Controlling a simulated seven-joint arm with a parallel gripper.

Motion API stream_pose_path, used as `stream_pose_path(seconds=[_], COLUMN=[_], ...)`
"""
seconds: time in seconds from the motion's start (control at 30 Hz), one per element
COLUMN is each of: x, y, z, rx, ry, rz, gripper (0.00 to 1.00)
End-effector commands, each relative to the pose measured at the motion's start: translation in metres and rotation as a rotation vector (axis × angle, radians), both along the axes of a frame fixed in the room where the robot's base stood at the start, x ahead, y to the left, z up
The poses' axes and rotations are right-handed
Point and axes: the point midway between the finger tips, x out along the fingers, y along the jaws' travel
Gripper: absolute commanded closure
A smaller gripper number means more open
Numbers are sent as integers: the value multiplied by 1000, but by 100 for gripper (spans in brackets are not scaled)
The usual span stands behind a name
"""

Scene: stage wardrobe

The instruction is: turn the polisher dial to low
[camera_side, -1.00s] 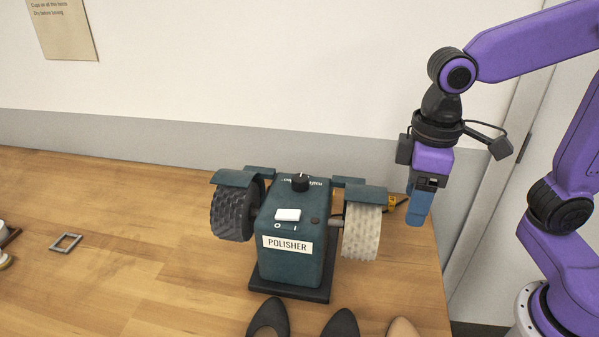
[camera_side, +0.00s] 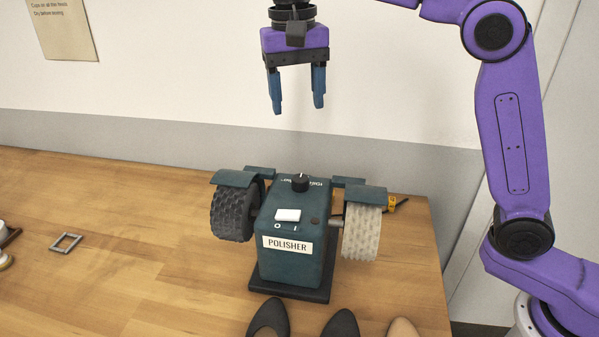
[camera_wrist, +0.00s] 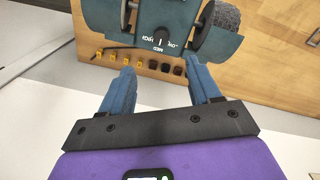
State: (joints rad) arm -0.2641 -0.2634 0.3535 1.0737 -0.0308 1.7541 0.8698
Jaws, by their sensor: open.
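The polisher (camera_side: 290,240) is a dark teal box on a black base, with a black brush wheel at left and a pale buffing wheel at right. Its black dial (camera_side: 300,183) is on top towards the back, behind a white switch (camera_side: 288,215). In the wrist view the dial (camera_wrist: 160,37) has a white pointer line and small lettering around it, too small to read surely. My gripper (camera_side: 298,108) is open and empty, fingers pointing down, well above the dial and apart from it. The gripper (camera_wrist: 162,88) also shows in the wrist view.
Shoes (camera_side: 340,323) stand in front of the polisher. Several small yellow and dark pieces (camera_wrist: 140,60) lie on the table behind it. A grey square frame (camera_side: 66,243) lies at left. The air between gripper and polisher is clear.

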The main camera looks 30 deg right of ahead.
Motion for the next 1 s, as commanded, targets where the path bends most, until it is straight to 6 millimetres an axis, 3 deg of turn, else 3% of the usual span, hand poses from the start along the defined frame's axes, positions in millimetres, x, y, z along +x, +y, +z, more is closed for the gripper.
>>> stream_pose_path(seconds=[0.23, 0.43, 1.0], x=[11, 11, 9], y=[0, -1, -5], z=[8, 0, -73], rx=[-5, -6, -7], ry=[-1, 1, 3], rz=[-107, -112, -111], gripper=[38, 38, 38])
